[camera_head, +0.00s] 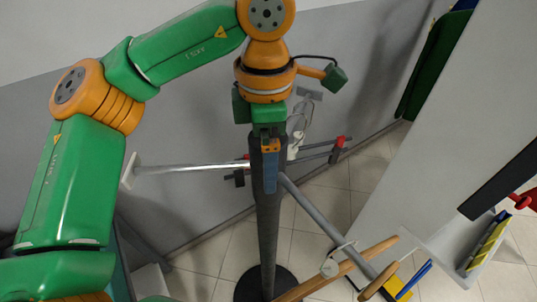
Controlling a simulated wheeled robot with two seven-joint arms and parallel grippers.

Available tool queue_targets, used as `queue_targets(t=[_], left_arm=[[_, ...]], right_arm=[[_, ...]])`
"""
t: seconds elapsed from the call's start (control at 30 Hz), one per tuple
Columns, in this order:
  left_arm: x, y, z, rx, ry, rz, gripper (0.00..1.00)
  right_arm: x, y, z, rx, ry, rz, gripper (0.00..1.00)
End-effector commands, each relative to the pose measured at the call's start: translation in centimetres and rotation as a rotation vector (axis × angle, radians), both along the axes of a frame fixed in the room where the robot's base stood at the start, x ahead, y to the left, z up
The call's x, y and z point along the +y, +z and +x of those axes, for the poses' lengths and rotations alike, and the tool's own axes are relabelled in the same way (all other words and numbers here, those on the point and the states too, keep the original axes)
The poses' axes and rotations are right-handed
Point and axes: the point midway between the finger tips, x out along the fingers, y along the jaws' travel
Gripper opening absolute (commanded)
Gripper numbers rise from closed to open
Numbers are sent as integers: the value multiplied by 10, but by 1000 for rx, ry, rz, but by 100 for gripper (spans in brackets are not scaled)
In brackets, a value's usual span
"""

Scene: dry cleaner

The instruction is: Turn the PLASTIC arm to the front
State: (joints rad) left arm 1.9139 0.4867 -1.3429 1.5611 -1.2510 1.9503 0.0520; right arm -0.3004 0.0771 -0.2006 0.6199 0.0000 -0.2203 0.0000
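A dark upright pole (268,225) stands on a round black base (266,284). Several arms spread from it near its top. A silver arm (195,168) points left and ends in a white plate (130,171). A grey arm (312,212) points toward the lower right and carries wooden hangers (340,268). A darker arm with red clips (338,144) points right, with white hangers (297,143) near it. I cannot read which one is marked PLASTIC. My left gripper (270,150) points down at the pole's top; its fingertips blend with the pole, so their opening is unclear. My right gripper is not in view.
A grey wall runs behind the pole. A pale panel (440,140) stands at the right, with a shelf of yellow and blue items (487,242) beside it. Tiled floor (205,262) is clear left of the base.

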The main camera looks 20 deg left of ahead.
Motion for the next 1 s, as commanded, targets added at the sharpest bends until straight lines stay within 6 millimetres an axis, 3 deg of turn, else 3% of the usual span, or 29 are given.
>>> queue_targets(t=[0.27, 0.6, 0.63, 0.87, 1.0], left_arm=[[0, -4, 0, 0, -1, -2, 97], [0, -4, 0, 0, -1, -2, 6], [0, -4, 0, 0, -1, -2, 0], [-3, -3, 0, -1, 2, -2, 0], [-14, -3, 1, 0, 25, -1, 0]], right_arm=[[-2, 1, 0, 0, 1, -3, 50], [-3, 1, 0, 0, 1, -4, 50], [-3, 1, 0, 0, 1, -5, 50], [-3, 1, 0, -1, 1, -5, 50], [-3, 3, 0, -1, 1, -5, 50]])
